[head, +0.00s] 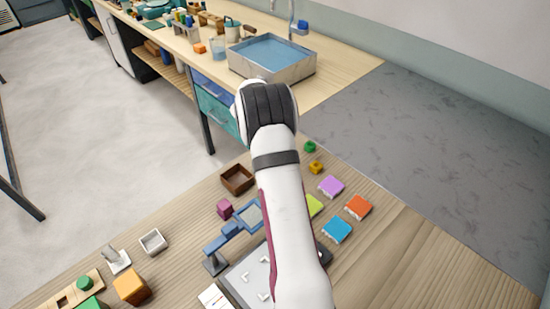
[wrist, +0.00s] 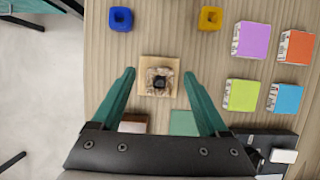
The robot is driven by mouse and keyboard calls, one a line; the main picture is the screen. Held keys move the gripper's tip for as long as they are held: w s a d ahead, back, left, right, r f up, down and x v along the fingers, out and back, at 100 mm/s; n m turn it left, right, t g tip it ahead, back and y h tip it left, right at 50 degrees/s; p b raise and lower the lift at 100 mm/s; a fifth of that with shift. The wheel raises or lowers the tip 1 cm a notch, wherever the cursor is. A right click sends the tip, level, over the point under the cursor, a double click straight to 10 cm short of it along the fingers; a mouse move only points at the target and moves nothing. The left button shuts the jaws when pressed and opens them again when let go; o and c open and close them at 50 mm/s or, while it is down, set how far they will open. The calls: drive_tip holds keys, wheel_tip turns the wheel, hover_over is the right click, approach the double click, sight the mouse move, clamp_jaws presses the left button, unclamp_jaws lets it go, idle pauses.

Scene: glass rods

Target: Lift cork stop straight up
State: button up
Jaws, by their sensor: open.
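In the wrist view, a light wooden square (wrist: 146,63) lies on the table. A mottled brown piece, likely the cork stop (wrist: 151,76), sits in its middle, with a small dark spot at its centre. My gripper (wrist: 159,73) is open. Its two teal fingers stand left and right of the wooden square, with clear gaps and nothing held. How high the fingertips are above the piece I cannot tell. In the head view my arm hides the gripper and the cork stop.
Purple (wrist: 254,39), orange (wrist: 296,46), lime (wrist: 242,95) and blue (wrist: 286,98) blocks lie to the right. Blue (wrist: 120,18) and yellow (wrist: 210,18) holed blocks lie beyond the square. A brown box (head: 237,178) stands left of my arm in the head view.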

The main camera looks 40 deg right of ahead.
clamp_jaws()
idle(0.3)
drive_tip(key=shift+r, duration=0.1)
drive_tip(key=s+d+r, duration=0.4)
drive_tip(key=s+r, duration=0.7)
drive_tip(key=shift+f, duration=0.1)
